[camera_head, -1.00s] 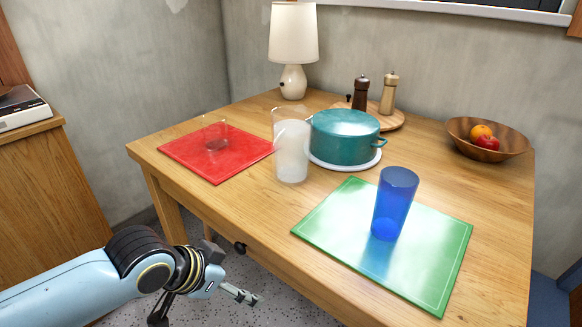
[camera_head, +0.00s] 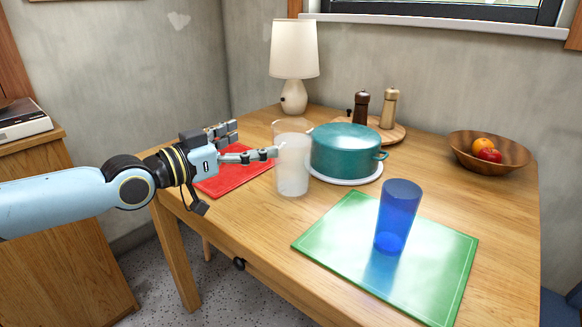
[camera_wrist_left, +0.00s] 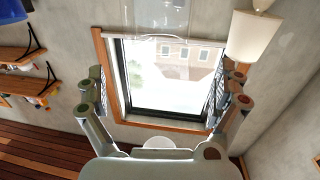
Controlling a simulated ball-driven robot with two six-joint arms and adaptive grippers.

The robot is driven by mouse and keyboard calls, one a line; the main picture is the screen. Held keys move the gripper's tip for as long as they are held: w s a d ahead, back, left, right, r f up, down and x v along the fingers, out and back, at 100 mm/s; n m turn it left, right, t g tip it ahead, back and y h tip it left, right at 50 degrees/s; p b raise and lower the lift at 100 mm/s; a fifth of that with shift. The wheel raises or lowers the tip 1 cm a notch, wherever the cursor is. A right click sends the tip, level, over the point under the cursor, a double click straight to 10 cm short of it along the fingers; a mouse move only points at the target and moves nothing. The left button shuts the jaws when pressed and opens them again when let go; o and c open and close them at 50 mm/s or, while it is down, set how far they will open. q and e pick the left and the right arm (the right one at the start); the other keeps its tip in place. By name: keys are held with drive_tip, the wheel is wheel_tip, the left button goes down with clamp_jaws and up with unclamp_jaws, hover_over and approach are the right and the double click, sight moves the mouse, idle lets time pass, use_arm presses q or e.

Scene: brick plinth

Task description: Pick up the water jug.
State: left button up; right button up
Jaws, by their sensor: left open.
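The water jug (camera_head: 292,168) is a clear, see-through vessel with a milky white lower part. It stands upright on the wooden table, just left of the teal pot. My left gripper (camera_head: 254,142) is open and empty. It reaches in over the red mat, to the left of the jug, with one fingertip close to the jug's upper side in the picture; I cannot tell whether they touch. In the left wrist view the fingers (camera_wrist_left: 163,82) are spread wide, and a clear rim, apparently the jug's (camera_wrist_left: 160,22), shows upside down at the top centre. My right gripper is out of view.
The teal pot (camera_head: 346,149) on a white trivet stands close to the jug's right. A blue cup (camera_head: 397,216) stands on a green mat (camera_head: 345,235). The red mat (camera_head: 236,180) is partly hidden by my gripper. Lamp, mills and fruit bowl (camera_head: 515,158) stand farther back.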

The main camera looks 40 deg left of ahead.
sight(276, 132)
use_arm(q)
drive_tip(key=b+x, duration=0.4)
drive_tip(key=x, duration=0.2)
drive_tip(key=shift+w+a, duration=0.15)
drive_tip(key=shift+w, duration=0.05)
drive_tip(key=b+x, duration=0.2)
drive_tip(key=x, duration=0.2)
drive_tip(key=shift+s+f+b, duration=0.1)
drive_tip(key=shift+f+b, duration=0.15)
drive_tip(key=shift+b, duration=0.15)
drive_tip(key=shift+w, duration=0.25)
drive_tip(key=shift+r, duration=0.2)
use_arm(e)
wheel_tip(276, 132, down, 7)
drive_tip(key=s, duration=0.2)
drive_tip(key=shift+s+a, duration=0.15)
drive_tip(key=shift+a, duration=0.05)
use_arm(q)
drive_tip(key=c, duration=1.6)
drive_tip(key=shift+r, duration=0.1)
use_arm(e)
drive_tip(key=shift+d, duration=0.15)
